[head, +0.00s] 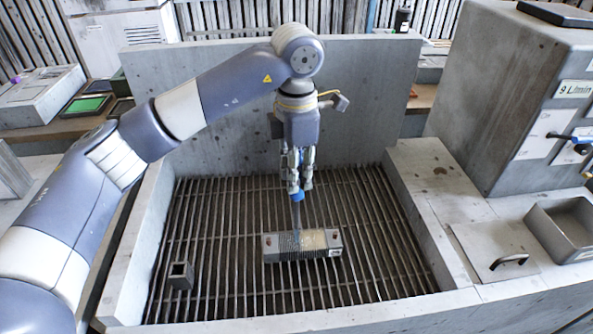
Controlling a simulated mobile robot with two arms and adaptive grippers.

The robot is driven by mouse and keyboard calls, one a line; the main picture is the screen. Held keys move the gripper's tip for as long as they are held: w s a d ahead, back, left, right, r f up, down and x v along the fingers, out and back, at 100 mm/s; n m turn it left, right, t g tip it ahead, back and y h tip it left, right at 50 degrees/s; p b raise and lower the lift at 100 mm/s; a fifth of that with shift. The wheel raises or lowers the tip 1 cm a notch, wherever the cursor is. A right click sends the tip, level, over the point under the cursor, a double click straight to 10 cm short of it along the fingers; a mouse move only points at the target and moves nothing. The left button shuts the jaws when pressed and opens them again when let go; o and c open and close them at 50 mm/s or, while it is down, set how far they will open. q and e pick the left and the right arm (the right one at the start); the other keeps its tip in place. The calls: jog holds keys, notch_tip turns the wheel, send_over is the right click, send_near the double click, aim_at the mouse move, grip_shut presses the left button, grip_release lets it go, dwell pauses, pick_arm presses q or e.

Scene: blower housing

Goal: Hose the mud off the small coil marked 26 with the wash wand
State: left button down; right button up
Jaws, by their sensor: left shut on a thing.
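A small grey finned coil (325,252) lies on the grate inside the wash basin. A pale brownish patch shows on the middle of its top, and small reddish spots sit near its ends. I cannot read a number on it. My left gripper (294,188) points straight down above the coil, shut on the wash wand (297,197), which has a blue collar. The wand's thin tip points down at the coil's top, left of its middle. I cannot tell whether it touches or whether water flows. My right gripper is not in view.
The slatted grate (215,225) is mostly bare, with a small square block (181,275) at left. Concrete walls surround it. At right stand a box labelled 9 L/min (490,95), a blue-handled valve (575,138), a handled lid (490,262) and an open bin (540,225).

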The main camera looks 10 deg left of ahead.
pick_arm(q)
jog(key=shift+d, duration=0.1)
jog(key=shift+w+d, duration=0.25)
jog(key=shift+d, duration=0.4)
jog(key=shift+w+d, duration=0.2)
jog(key=shift+d, duration=0.4)
dwell(0.7)
jog(key=d, duration=0.1)
jog(key=w+d, duration=0.1)
jog(key=shift+d, duration=0.3)
dwell(0.5)
